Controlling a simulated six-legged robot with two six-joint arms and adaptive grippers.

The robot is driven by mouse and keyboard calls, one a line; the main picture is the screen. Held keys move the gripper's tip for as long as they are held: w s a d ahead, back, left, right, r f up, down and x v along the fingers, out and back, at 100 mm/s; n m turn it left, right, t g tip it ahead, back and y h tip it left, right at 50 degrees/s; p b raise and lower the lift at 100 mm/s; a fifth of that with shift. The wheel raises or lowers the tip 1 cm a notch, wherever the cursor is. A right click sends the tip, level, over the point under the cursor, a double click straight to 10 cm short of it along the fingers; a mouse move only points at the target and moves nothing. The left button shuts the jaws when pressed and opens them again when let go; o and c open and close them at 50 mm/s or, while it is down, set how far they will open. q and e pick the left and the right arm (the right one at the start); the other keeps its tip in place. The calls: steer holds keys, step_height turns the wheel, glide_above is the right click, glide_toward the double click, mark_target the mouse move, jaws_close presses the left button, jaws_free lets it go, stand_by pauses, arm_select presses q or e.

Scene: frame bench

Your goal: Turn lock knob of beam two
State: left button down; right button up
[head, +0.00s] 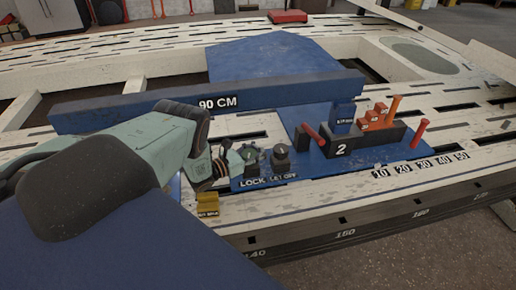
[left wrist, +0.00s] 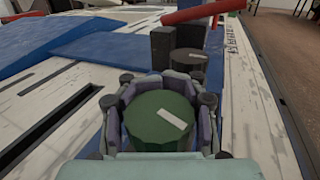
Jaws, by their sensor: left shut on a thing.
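The lock knob (left wrist: 158,130) is a round green knob with a white mark on its top, seen close up in the left wrist view. The mark lies slanted, right of the middle. My left gripper (left wrist: 160,108) is shut on this knob, with a finger on each side. In the head view my left gripper (head: 236,160) reaches the knob from the left, above the LOCK label (head: 252,183); its fingers partly hide the knob. The dark let-off knob (head: 281,158) stands just to the right, and it also shows in the left wrist view (left wrist: 188,64). My right gripper is not in view.
The blue beam (head: 290,95) marked 90 CM lies behind the knobs. A dark block (head: 365,146) marked 2, with red and orange levers, stands to the right. A yellow block (head: 207,204) sits below my left gripper. The slotted white frame extends around them.

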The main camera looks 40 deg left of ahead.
arm_select(q)
steer(key=shift+s+d+f+m+g+h+b, duration=0.1)
steer(key=shift+s+d+m+g+h+b, duration=0.1)
steer(key=shift+m+g+h+b, duration=0.55)
steer(key=shift+s+d+f+m+g+h+b, duration=0.25)
steer(key=shift+m+h, duration=0.35)
steer(key=shift+h, duration=0.6)
steer(key=shift+s+r+m+g+h+b, duration=0.1)
steer(key=shift+m+g+h+b, duration=0.15)
steer(key=shift+m+g+h, duration=0.55)
steer(key=shift+h, duration=0.25)
steer(key=c, duration=1.2)
jaws_free()
steer(key=shift+r, duration=0.15)
steer(key=shift+o, duration=1.3)
steer(key=shift+w+d, duration=0.15)
steer(key=v, duration=1.2)
